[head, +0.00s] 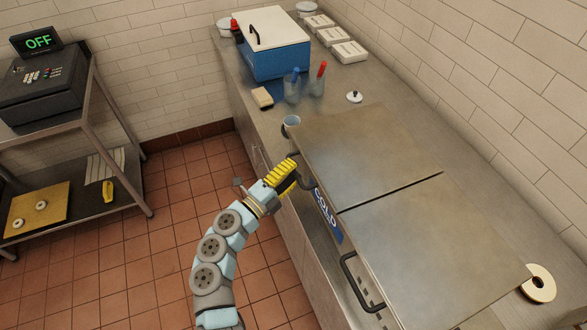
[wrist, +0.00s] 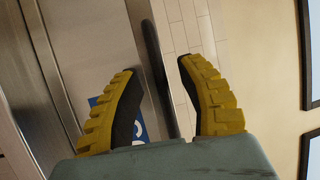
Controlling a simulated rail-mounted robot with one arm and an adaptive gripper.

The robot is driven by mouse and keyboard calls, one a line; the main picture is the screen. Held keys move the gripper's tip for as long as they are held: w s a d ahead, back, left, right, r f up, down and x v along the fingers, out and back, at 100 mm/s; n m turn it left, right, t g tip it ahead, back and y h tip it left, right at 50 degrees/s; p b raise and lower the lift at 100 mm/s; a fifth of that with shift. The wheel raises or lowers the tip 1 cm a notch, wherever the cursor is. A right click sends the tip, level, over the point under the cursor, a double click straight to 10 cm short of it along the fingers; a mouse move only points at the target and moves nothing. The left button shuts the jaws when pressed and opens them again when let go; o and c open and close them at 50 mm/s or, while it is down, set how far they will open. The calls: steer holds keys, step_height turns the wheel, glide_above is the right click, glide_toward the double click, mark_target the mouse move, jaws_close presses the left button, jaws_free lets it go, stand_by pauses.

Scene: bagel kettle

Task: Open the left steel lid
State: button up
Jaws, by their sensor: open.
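The left steel lid (head: 360,150) lies flat and closed on the counter unit. The right steel lid (head: 435,240) lies flat beside it. My gripper (head: 284,174) is at the front edge of the left lid, by its dark handle (head: 307,182), and partly hides it. In the wrist view, my open gripper (wrist: 157,68) has yellow, dark-padded fingers either side of the dark handle bar (wrist: 152,55). Gaps show between bar and pads. I cannot tell how deep the bar sits between them.
A blue "COLD" label (head: 327,215) is on the unit's front. The right lid's black handle (head: 356,280) sticks out nearby. A small cup (head: 291,122) stands close to the left lid's far corner. Tiled floor (head: 170,245) is open left of the counter.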

steer(key=shift+w+d+r, duration=0.1)
steer(key=shift+w+d, duration=0.1)
jaws_close()
stand_by(0.3)
